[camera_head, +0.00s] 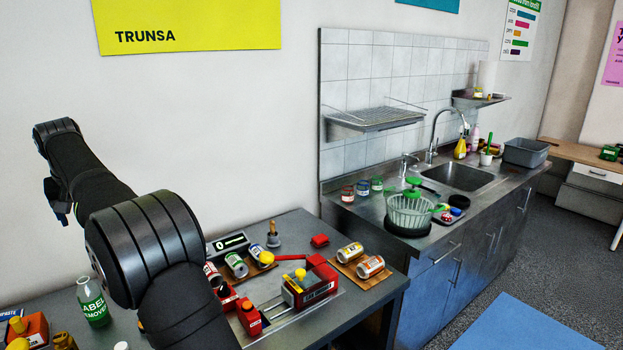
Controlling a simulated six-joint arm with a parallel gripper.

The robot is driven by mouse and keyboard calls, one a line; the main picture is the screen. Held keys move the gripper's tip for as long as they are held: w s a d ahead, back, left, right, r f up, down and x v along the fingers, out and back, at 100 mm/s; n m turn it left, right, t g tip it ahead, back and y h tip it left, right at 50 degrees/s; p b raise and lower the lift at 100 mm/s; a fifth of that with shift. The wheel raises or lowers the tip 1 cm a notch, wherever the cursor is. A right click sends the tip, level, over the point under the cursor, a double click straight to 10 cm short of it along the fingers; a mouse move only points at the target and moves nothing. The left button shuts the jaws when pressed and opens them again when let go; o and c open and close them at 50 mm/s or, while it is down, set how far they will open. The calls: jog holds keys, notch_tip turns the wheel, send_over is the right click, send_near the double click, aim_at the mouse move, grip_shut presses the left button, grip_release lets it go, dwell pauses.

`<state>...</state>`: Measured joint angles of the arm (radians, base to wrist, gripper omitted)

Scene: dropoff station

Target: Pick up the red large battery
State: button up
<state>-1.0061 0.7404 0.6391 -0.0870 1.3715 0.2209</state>
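I cannot tell for sure which thing is the red large battery. A red and white cylinder (212,274) lies on the grey table just right of my arm, partly hidden by it. A small red block (320,240) lies near the table's back edge.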

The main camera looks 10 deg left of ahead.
jog(key=c, duration=0.4)
jog(key=w+f+n+g+y, duration=0.1)
jog(key=w+f+n, duration=0.25)
jog(key=f, duration=0.45)
jog(key=w+f+n+g+y, duration=0.1)
jog(key=w+f+n+y, duration=0.2)
jog(key=f, duration=0.6)
jog(key=shift+h, duration=0.7)
jog(key=x, duration=1.1)
jog(key=shift+w+a+f, duration=0.2)
jog(key=shift+w, duration=0.25)
jog(key=shift+w+a+f, duration=0.15)
jog(key=shift+a+f, duration=0.55)
jog(key=shift+f, duration=0.05)
jog(key=shift+w+a+f, duration=0.2)
jog(key=shift+a+f, duration=0.55)
jog(key=shift+w+a+f, duration=0.1)
jog(key=shift+a+f, duration=0.25)
jog(key=shift+f, duration=0.25)
